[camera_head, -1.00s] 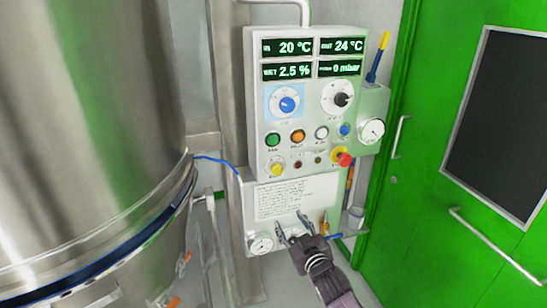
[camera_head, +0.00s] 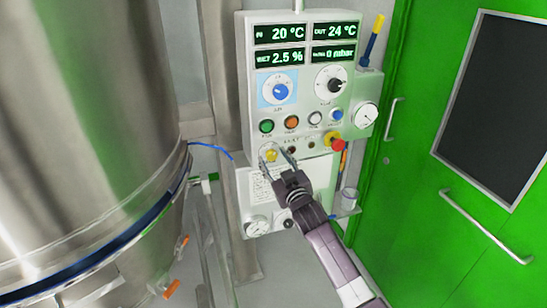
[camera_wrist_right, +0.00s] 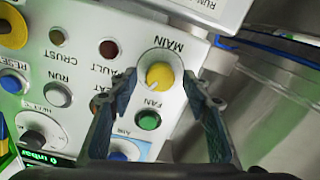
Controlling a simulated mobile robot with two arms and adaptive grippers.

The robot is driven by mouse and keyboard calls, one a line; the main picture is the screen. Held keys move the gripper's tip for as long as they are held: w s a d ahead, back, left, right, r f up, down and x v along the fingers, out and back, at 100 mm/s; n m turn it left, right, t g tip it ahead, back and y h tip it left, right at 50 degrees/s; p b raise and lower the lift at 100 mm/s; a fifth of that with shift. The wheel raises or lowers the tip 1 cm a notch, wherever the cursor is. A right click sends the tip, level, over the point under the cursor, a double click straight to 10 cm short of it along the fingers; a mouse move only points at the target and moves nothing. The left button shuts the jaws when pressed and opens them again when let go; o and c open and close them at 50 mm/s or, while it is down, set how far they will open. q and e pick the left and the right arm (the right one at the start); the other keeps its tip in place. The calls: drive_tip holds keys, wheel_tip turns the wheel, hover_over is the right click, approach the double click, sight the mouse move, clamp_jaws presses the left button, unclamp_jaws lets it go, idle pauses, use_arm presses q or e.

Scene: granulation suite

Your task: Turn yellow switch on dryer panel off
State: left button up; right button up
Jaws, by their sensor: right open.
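The yellow switch (camera_head: 270,155) is a round knob on a pale dial at the lower left of the white dryer panel (camera_head: 246,70). In the right wrist view the yellow switch (camera_wrist_right: 159,75) sits under the upside-down label MAIN, with a line across its face. My right gripper (camera_head: 277,160) is open at the panel's lower edge. In the wrist view its fingers (camera_wrist_right: 160,80) stand on either side of the switch, with nothing between them but the switch beyond. I cannot tell whether they touch it. My left gripper is not in view.
The green FAN button (camera_wrist_right: 148,120) lies close to the switch. A red emergency knob (camera_head: 338,145) sits at the panel's lower right. A large steel vessel (camera_head: 80,110) stands on the left and a green door (camera_head: 410,200) on the right.

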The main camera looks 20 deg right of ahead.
drive_tip(key=shift+w, duration=0.25)
drive_tip(key=shift+c, duration=0.5)
drive_tip(key=c, duration=1.1)
drive_tip(key=shift+o, duration=0.2)
drive_tip(key=n, duration=0.5)
drive_tip(key=shift+n, duration=0.4)
drive_tip(key=n, duration=0.6)
drive_tip(key=shift+f, duration=0.1)
